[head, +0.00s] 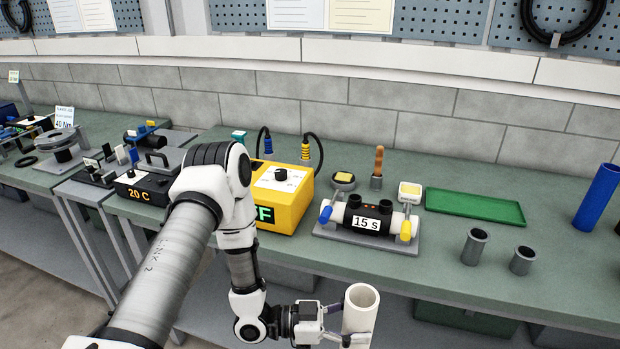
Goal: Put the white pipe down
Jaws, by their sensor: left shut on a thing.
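The white pipe (360,310) is an open-topped tube at the bottom middle of the head view. It stands roughly upright in front of the bench's front edge, and its lower end is cut off by the picture. My left gripper (345,338) is shut on the white pipe from its left side. The far finger is partly hidden by the pipe. My right gripper does not show.
The green bench (450,245) carries a yellow box (283,205), a clamp device marked 15 s (366,222), a green tray (474,207), two grey cups (474,246) (522,260) and a blue tube (597,197). Bench surface between the clamp device and cups is clear.

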